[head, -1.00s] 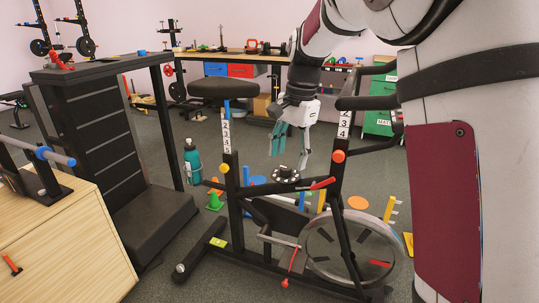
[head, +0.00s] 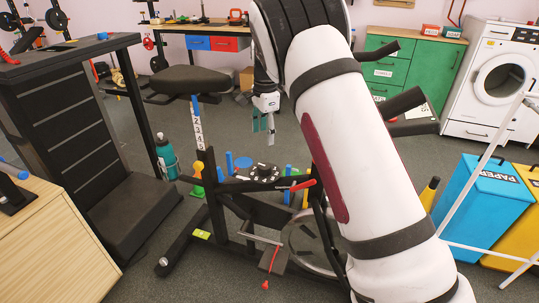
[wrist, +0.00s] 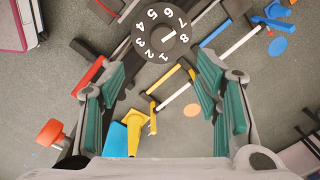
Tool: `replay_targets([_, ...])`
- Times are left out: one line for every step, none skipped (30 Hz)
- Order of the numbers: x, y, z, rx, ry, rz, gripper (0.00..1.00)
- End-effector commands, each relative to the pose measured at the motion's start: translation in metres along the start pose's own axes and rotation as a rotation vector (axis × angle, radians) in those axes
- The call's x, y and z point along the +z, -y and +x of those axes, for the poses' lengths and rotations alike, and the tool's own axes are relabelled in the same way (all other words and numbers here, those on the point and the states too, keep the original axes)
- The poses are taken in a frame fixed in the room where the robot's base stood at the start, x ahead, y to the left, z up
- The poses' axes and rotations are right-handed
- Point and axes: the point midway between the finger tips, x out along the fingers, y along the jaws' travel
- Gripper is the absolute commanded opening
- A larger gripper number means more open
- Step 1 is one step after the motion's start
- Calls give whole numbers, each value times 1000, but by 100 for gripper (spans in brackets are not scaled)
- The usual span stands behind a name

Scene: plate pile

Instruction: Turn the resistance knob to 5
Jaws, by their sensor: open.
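The resistance knob (head: 262,172) is a round black dial on the dark frame of an exercise bike (head: 205,190). In the wrist view the knob (wrist: 162,34) sits at the top, with white numerals 1 to 8 around it. A small white line shows on its centre, but I cannot tell surely which number it points to. My gripper (head: 263,122) hangs above the knob, apart from it, pointing down. In the wrist view my gripper (wrist: 162,82) is open and empty, its green-padded fingers on either side below the dial in the picture.
The bike seat (head: 190,80) and numbered post (head: 198,130) stand to the left. Blue (head: 485,195) and yellow bins stand at the right. A teal bottle (head: 167,157) is on the floor behind.

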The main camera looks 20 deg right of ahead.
Motion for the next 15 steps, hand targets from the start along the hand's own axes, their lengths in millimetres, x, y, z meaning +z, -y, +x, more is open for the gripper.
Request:
replay_targets([1,1,1,0,-1,1,58])
replay_targets([1,1,2,0,-1,2,58])
replay_targets([1,1,4,1,-1,3,58])
replay_targets([1,1,7,1,-1,3,58])
replay_targets([1,1,9,2,-1,3,58])
replay_targets([1,1,14,3,0,3,58])
replay_targets([1,1,18,3,0,3,58])
replay_targets([1,1,23,3,0,3,58])
replay_targets([0,0,30,4,0,3,58])
replay_targets([1,0,36,5,0,3,58])
replay_targets([0,0,42,4,0,3,58])
replay_targets([0,1,50,3,-1,2,58])
replay_targets([0,0,56,4,-1,2,58])
replay_targets([0,0,62,4,-1,2,58])
replay_targets([0,0,70,4,-1,2,58])
